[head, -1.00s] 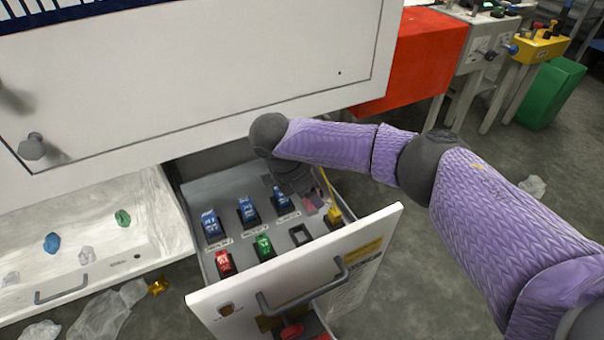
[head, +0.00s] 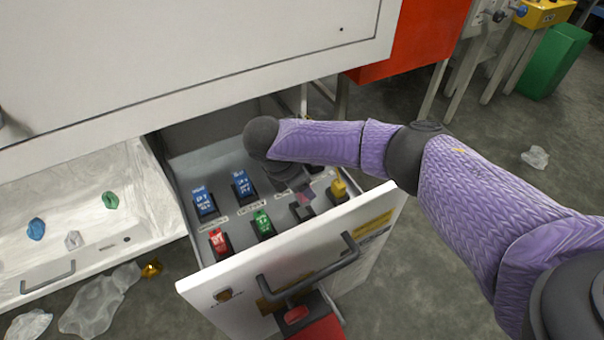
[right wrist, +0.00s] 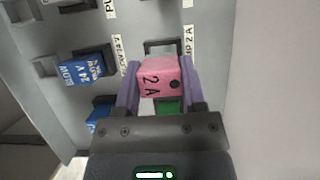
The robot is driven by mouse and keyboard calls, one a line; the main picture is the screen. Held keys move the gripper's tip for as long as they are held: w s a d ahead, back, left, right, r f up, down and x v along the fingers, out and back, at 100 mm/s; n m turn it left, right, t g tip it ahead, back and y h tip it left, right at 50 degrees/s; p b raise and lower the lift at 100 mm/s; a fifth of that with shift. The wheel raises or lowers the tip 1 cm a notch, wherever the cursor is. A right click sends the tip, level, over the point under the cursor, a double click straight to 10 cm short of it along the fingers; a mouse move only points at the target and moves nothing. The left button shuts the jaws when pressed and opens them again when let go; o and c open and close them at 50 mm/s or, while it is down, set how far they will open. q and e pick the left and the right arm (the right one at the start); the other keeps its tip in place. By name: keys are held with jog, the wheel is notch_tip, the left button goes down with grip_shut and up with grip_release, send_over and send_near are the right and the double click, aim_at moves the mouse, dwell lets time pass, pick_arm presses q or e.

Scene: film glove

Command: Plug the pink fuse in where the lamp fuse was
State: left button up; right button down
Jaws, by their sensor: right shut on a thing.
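My right gripper (head: 303,197) is shut on the pink fuse over the right part of the drawer. In the right wrist view the pink fuse (right wrist: 163,78), marked "2 A", sits between the purple fingers. A dark empty socket (right wrist: 162,47) shows just beyond the fuse, beside a label ending in "P 2 A". In the head view the empty socket (head: 305,212) is just below the fuse, between the green and yellow fuses. I cannot tell whether fuse and socket touch.
In the open drawer (head: 235,277) are a red fuse (head: 219,241), a green fuse (head: 263,223), a yellow fuse (head: 338,188) and blue fuses (head: 204,201). The drawer front has a handle (head: 310,270). A tray (head: 95,215) with small crumpled pieces lies left.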

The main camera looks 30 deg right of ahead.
notch_tip(320, 180, down, 2)
jog(key=shift+f+b, duration=0.1)
jog(key=shift+b, duration=0.25)
pick_arm(q)
jog(key=shift+w+f, duration=0.35)
jog(key=shift+f, duration=0.2)
jog(key=shift+s+d, duration=0.1)
jog(key=shift+s, duration=0.15)
pick_arm(e)
jog(key=shift+p, duration=0.35)
pick_arm(q)
jog(key=shift+s+r, duration=0.15)
jog(key=shift+r, duration=0.2)
jog(key=shift+w, duration=0.55)
